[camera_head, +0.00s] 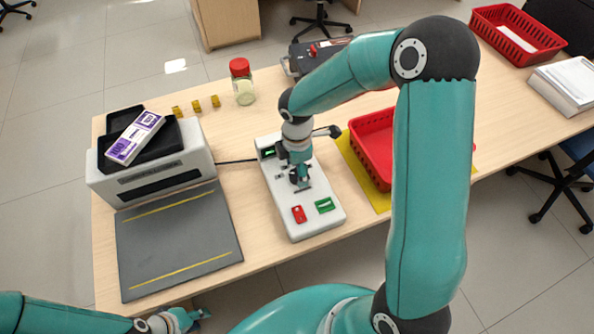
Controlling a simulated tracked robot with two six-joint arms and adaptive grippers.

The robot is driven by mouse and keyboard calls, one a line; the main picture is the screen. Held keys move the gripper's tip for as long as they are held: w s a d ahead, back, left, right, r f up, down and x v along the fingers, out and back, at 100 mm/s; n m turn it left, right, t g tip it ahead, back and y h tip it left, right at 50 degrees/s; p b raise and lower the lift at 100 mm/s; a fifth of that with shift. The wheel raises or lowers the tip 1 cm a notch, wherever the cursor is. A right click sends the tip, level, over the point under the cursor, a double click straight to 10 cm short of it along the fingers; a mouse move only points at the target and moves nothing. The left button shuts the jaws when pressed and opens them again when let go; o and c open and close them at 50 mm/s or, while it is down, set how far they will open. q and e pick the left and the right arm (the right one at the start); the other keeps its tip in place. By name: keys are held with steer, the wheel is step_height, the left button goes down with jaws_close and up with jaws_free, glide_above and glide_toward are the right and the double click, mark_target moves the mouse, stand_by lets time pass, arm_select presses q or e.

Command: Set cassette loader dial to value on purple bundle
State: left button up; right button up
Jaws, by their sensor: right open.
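The purple bundle (135,137), with "100" printed on it, lies tilted in the black top tray of a white note machine at left. A white console (318,222), apparently the cassette loader, stands mid-counter with a small green-lit display (269,153), a red button (299,214) and a green button (325,205). My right gripper (301,184) points down over the middle of the console, open. The dial is hidden or too small to make out beneath it, and I cannot tell if the fingers touch it. My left gripper (197,316) is low at the counter's front edge, away from everything.
A grey mat (180,240) with yellow lines lies in front of the note machine (196,155). A red basket (370,145) on a yellow mat stands right of the console, partly behind my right arm. A red-lidded jar (242,82) and small yellow blocks (196,106) stand behind.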

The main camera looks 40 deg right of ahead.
steer(key=shift+f, duration=0.8)
steer(key=shift+c, duration=0.3)
steer(key=c, duration=1.1)
